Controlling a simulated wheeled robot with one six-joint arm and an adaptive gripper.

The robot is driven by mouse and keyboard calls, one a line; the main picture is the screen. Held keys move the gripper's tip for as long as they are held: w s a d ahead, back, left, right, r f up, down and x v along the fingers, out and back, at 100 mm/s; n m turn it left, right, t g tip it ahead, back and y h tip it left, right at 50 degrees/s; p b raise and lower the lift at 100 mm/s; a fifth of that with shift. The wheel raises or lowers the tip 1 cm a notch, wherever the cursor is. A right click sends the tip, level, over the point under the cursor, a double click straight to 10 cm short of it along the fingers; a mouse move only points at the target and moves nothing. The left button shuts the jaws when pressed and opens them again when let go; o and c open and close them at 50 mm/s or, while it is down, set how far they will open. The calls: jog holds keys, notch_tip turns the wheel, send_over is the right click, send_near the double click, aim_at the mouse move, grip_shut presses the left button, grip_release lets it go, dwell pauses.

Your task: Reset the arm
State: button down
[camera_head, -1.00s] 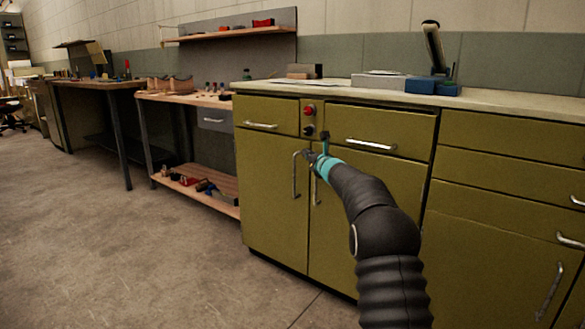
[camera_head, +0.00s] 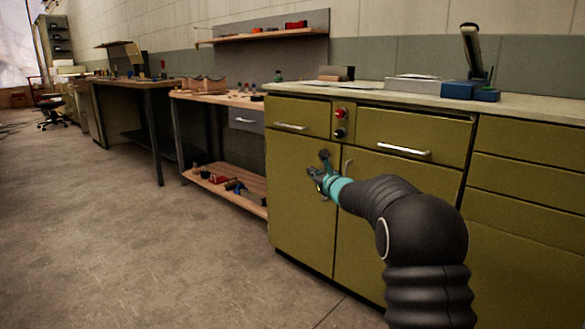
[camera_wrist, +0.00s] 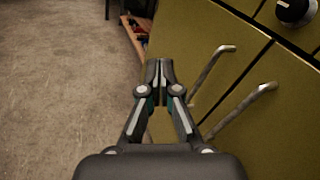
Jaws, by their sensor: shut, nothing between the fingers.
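My gripper (camera_head: 318,172) is in front of the olive-green cabinet (camera_head: 300,220) in the head view, by its lower doors. In the wrist view my gripper (camera_wrist: 160,68) has its fingertips together with nothing between them. Two metal door handles (camera_wrist: 212,64) show to its right there, apart from the fingers. In the head view my arm partly hides the doors and their handles.
A red button (camera_head: 341,113) and a black knob (camera_head: 340,133) sit on a panel between the drawers. The counter (camera_head: 400,92) carries a blue-based device (camera_head: 470,90). A workbench (camera_head: 215,97) with a lower shelf stands left. The floor (camera_head: 150,250) at left is clear.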

jog(key=s+a+f+n+g+y, duration=0.2)
jog(key=s+a+f+n+g, duration=0.4)
jog(key=s+n, duration=0.4)
jog(key=s+f+n+g+p, duration=0.3)
jog(key=s+n, duration=0.5)
jog(key=s, duration=0.8)
jog(key=s+d+r+n+g+h+p, duration=0.2)
jog(key=s+d+n+h, duration=0.25)
jog(key=s, duration=0.75)
jog(key=s+d+r+n+g+h+p, duration=0.25)
jog(key=s+d+n, duration=0.2)
jog(key=s, duration=0.85)
jog(key=s+d+r+n+t+h+p, duration=0.1)
jog(key=s+d+r+t+p, duration=0.2)
jog(key=s+r, duration=0.3)
jog(key=shift+s+r+h, duration=0.3)
jog(key=shift+s, duration=0.65)
jog(key=shift+d, duration=0.15)
